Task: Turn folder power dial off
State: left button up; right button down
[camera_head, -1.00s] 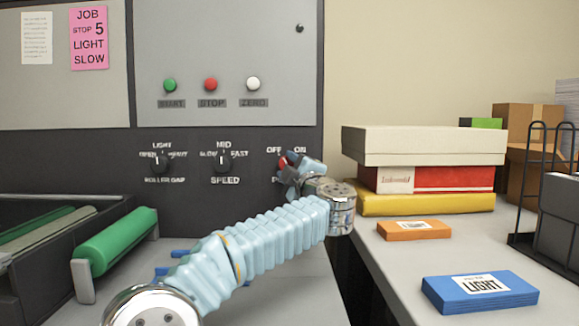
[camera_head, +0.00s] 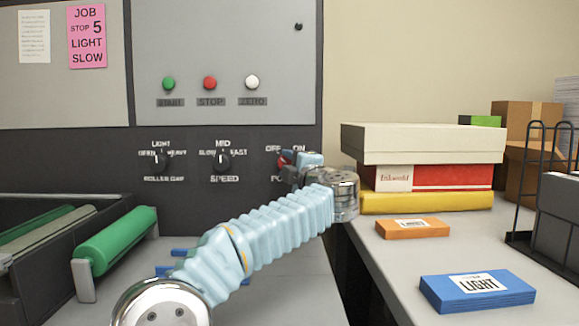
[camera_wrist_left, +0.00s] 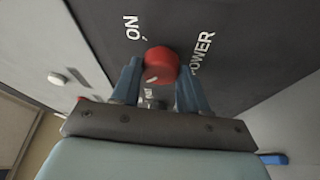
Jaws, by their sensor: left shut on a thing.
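The red power dial (camera_wrist_left: 160,64) is on the dark panel, between the "ON" and "POWER" labels in the left wrist view. In the head view only a bit of the red dial (camera_head: 283,161) shows beside my fingers, below "OFF" and "ON". My left gripper (camera_head: 292,162) is at the dial, with a blue finger on either side of it in the left wrist view (camera_wrist_left: 160,82). It is shut on the dial. The dial's pale mark shows near its lower edge in the wrist view. My right gripper is not in view.
The roller gap dial (camera_head: 160,161) and speed dial (camera_head: 222,161) are left on the same panel, below the green, red and white buttons. Stacked boxes (camera_head: 422,145) and blue (camera_head: 478,293) and orange (camera_head: 413,229) packs lie on the right table.

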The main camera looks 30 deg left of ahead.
pick_arm(q)
jog(key=o, duration=1.1)
jog(key=shift+c, duration=0.2)
jog(key=b+v, duration=0.2)
jog(key=v, duration=1.1)
jog(key=shift+s+d+b, duration=0.25)
jog(key=shift+d+b, duration=0.05)
